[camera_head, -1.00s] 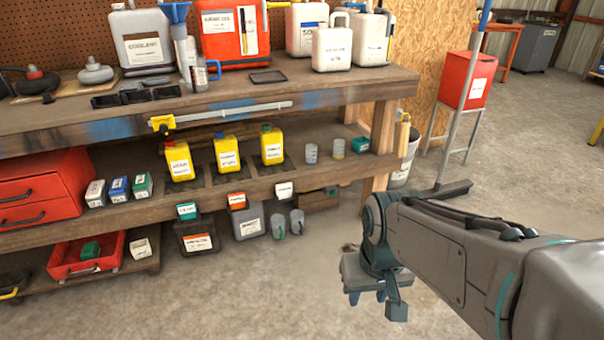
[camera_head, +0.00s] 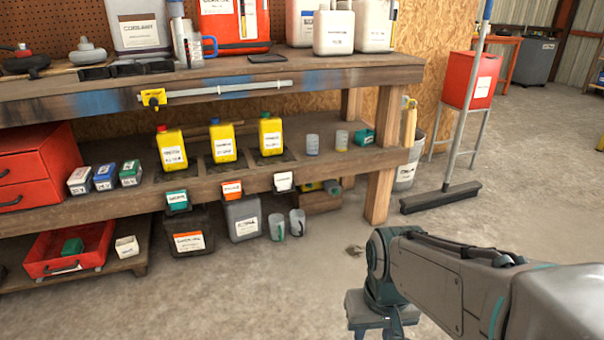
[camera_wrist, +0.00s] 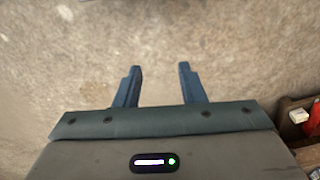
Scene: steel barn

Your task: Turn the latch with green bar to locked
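I cannot make out a latch with a green bar in either view. My gripper (camera_wrist: 160,70) shows in the wrist view with its two blue fingers apart and nothing between them. It points at bare concrete floor. In the head view my gripper is at the bottom edge, in front of the workbench and partly cut off. A long grey bar with a yellow block (camera_head: 153,98) at its left end runs along the workbench's front edge; I cannot tell whether it is a latch.
The wooden workbench (camera_head: 330,78) holds jugs on top and yellow bottles on its lower shelf. A red drawer unit (camera_head: 35,165) is at left. A broom (camera_head: 440,198), a bucket (camera_head: 408,170) and a red bin (camera_head: 472,80) stand at right. The floor in front is clear.

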